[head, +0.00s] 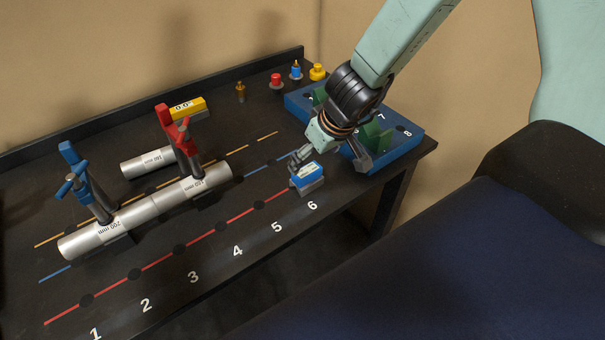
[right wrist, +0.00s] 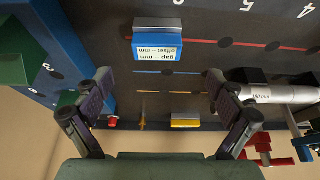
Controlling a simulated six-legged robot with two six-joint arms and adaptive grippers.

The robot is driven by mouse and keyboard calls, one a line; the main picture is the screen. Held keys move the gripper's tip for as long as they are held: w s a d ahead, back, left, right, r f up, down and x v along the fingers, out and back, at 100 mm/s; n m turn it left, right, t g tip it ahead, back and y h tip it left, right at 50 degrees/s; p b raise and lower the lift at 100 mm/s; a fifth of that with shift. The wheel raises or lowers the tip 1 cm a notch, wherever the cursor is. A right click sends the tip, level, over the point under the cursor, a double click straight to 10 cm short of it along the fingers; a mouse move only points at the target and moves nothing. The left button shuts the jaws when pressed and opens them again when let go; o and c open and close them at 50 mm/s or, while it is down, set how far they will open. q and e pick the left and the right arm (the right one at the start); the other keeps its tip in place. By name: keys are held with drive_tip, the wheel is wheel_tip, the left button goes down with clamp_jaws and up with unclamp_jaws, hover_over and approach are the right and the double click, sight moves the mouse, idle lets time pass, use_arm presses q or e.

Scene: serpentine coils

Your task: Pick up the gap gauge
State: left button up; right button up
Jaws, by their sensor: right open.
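The gap gauge (head: 307,177) is a small blue and grey box with a white label, standing on the dark bench near the number 6. In the right wrist view the gauge (right wrist: 157,40) shows its label, "gap -- mm, offset -- mm", upside down. My right gripper (head: 329,162) is open and close to the gauge, just behind and right of it in the head view. In the right wrist view its fingers (right wrist: 158,82) are spread and empty, with the gauge ahead, roughly centred between them and apart from them. My left gripper is not in view.
A blue block with green holders (head: 405,150) stands right beside my right gripper. Silver pipes (head: 150,208) with a blue clamp (head: 82,185) and a red clamp (head: 178,130) lie left. A yellow box (head: 187,107) and small coloured knobs (head: 276,80) stand behind. The bench front is clear.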

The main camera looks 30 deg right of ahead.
sight(307, 171)
drive_tip(key=shift+w+d+f+b, duration=0.1)
drive_tip(key=shift+d+f+b, duration=0.1)
drive_tip(key=shift+f+b, duration=0.3)
drive_tip(key=shift+w+d+f+b, duration=0.15)
drive_tip(key=shift+f+b, duration=0.15)
drive_tip(key=shift+f, duration=0.3)
drive_tip(key=shift+w+a+f+b, duration=0.35)
drive_tip(key=shift+w+f+b, duration=0.05)
drive_tip(key=shift+f+b, duration=0.25)
drive_tip(key=b+x, duration=0.2)
drive_tip(key=x, duration=0.1)
drive_tip(key=shift+w+d+f+b, duration=0.2)
drive_tip(key=shift+d+f+b, duration=0.1)
drive_tip(key=shift+b, duration=0.1)
drive_tip(key=shift+w+a+f, duration=0.2)
drive_tip(key=shift+w+f, duration=0.05)
drive_tip(key=shift+a+r, duration=0.1)
